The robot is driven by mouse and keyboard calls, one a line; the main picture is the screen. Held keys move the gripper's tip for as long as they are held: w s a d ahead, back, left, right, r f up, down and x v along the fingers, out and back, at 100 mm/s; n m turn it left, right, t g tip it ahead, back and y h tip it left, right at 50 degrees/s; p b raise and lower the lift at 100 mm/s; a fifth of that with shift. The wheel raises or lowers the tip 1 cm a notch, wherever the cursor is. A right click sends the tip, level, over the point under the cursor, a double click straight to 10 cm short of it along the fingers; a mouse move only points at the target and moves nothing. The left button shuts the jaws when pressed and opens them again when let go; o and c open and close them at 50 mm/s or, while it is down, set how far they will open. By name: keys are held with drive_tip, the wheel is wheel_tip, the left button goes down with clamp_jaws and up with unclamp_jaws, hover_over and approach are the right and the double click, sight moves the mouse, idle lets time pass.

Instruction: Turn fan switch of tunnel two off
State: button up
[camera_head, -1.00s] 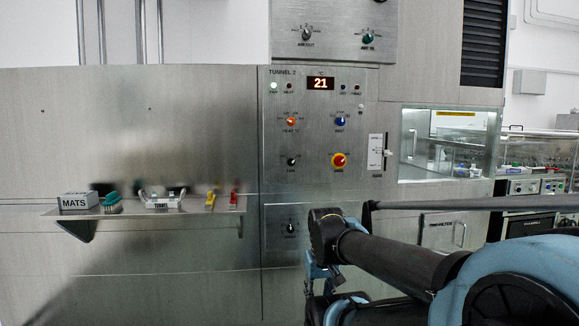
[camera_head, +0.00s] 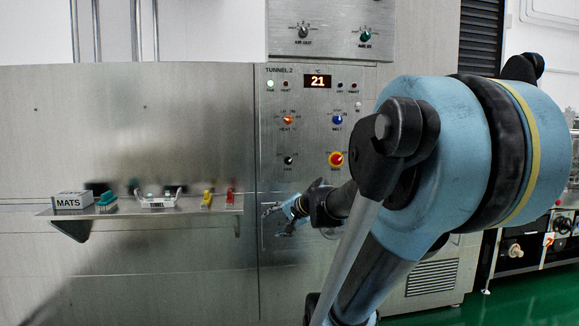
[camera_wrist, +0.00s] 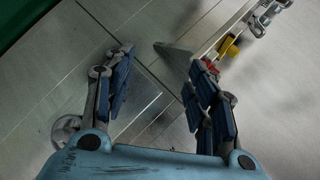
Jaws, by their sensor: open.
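The TUNNEL 2 panel (camera_head: 303,110) faces me in the head view. A small black knob (camera_head: 289,160), apparently the fan switch, sits at its lower left; its label is too small to read surely. My gripper (camera_head: 277,216) is below this knob, in front of the lower steel front, apart from the knob. In the wrist view my gripper (camera_wrist: 160,68) is open, with nothing between its fingers. The knob cannot be made out in the wrist view.
A shelf (camera_head: 140,209) to the left holds a MATS box, brush, tray and yellow and red items. It also shows in the wrist view (camera_wrist: 176,55). My arm hides the right side.

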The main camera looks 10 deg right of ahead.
drive_tip(key=w+d+r+m+t, duration=0.45)
drive_tip(key=w+r+m, duration=0.35)
drive_tip(key=w+r, duration=0.3)
drive_tip(key=m+t+h, duration=0.4)
drive_tip(key=m, duration=0.4)
approach(290, 162)
drive_tip(key=w, duration=0.2)
drive_tip(key=w+a, duration=0.1)
drive_tip(key=w, duration=0.5)
drive_tip(key=shift+w+a+r, duration=0.1)
drive_tip(key=shift+w+a, duration=0.1)
drive_tip(key=shift+w, duration=0.05)
drive_tip(key=shift+c, duration=0.6)
drive_tip(key=c, duration=0.9)
